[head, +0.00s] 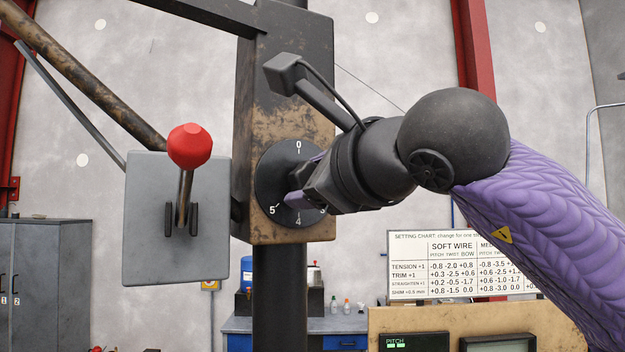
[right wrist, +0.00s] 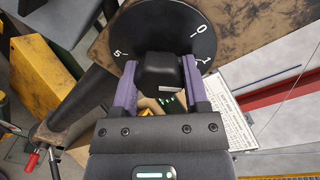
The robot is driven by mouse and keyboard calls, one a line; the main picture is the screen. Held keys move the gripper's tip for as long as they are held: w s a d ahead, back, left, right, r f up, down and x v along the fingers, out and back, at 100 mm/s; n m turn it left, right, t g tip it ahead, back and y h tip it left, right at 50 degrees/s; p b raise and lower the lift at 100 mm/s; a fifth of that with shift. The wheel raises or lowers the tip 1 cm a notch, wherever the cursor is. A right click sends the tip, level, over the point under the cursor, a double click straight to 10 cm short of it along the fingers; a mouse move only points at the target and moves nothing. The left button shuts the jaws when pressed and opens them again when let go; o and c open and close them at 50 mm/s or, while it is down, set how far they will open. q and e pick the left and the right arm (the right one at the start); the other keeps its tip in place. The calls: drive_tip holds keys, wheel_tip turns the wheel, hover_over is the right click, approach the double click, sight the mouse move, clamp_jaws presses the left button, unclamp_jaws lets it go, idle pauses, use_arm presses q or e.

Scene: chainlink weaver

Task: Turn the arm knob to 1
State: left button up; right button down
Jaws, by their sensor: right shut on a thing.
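The black round dial (head: 268,170) is on the worn, dark box of the post in the head view, with 0 at its top and 5, 4 and 3 around its lower part. My right gripper (head: 304,187) comes in from the right and covers its middle and right side. In the right wrist view the dial (right wrist: 145,32) shows 5, 0 and 1. The black knob (right wrist: 162,72) sticks out from it, between the purple fingers of the right gripper (right wrist: 160,85), which is shut on it. I cannot read the knob's setting. My left gripper is not in view.
A red-balled lever (head: 190,146) stands on a grey plate (head: 145,245) left of the dial. A setting chart (head: 430,268) and a tan panel with displays (head: 390,322) are at lower right. A blue bench (head: 235,325) and grey cabinet (head: 45,285) stand behind.

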drive_tip(key=shift+c, duration=0.5)
unclamp_jaws()
drive_tip(key=shift+s, duration=0.2)
drive_tip(key=b+v, duration=0.5)
drive_tip(key=v, duration=0.4)
drive_tip(key=shift+s+d, duration=0.2)
